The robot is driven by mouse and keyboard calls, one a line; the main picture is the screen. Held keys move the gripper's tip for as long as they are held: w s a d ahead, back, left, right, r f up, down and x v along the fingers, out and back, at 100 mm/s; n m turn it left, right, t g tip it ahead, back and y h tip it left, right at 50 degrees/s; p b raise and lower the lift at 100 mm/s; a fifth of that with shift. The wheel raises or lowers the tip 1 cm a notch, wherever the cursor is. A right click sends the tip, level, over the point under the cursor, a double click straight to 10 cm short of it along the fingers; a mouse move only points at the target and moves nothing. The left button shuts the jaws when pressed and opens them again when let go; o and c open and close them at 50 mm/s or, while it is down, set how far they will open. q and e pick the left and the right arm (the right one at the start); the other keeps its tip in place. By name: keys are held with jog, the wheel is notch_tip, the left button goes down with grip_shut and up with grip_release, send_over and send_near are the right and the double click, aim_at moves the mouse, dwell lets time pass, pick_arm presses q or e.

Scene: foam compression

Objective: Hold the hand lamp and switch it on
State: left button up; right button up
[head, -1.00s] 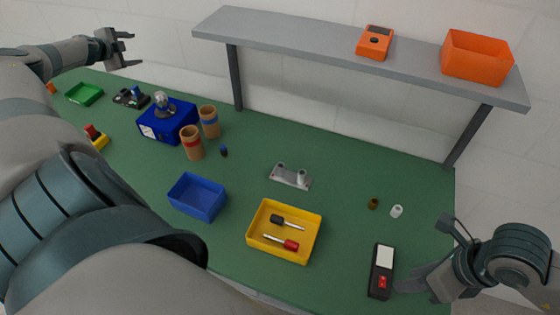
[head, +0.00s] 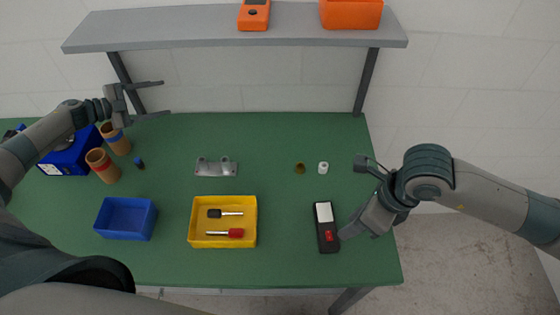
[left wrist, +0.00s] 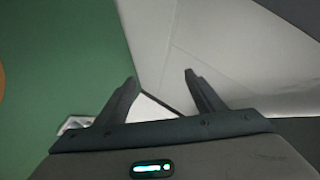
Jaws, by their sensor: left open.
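The hand lamp (head: 326,236) is a black, flat, oblong body with a white panel and a red switch. It lies on the green table near the front right. My right gripper (head: 360,197) is just right of the lamp, its two fingers spread wide and nothing between them. The lower finger is close to the lamp's side; I cannot tell if it touches. My left gripper (head: 165,98) is open and empty, raised in front of the shelf's left post, far from the lamp. Its spread fingers also show in the left wrist view (left wrist: 160,78).
A yellow tray (head: 223,243) with two screwdrivers lies left of the lamp, and a blue bin (head: 125,222) further left. A metal bracket (head: 216,168) and two small cylinders lie behind. A grey shelf (head: 200,35) spans the back. Table between lamp and cylinders is clear.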

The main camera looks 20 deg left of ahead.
pick_arm(q)
jog(key=w+d+m+g+h, duration=0.2)
jog(key=w+d+h, duration=0.1)
jog(key=d, duration=1.2)
jog(key=w+d+m+g+h, duration=0.1)
jog(key=w+d+g+h, duration=0.1)
jog(key=d, duration=1.3)
jog(key=d+r+m+g+h, duration=0.1)
jog(key=d+r+m+g, duration=0.15)
jog(key=d, duration=0.95)
jog(key=d+r+m+g+h, duration=0.15)
jog(key=d+r, duration=0.25)
jog(key=d, duration=0.7)
jog(key=s+d+f+m+g+y, duration=0.8)
jog(key=s+d, duration=0.4)
jog(key=s+a+r+n+t+y, duration=0.1)
jog(key=s+a+r+t+y, duration=0.3)
jog(key=s+a+r+y, duration=0.3)
jog(key=shift+s+a+r+y, duration=0.35)
jog(key=shift+r+y, duration=0.1)
jog(key=shift+r, duration=0.4)
jog(key=shift+f, duration=0.15)
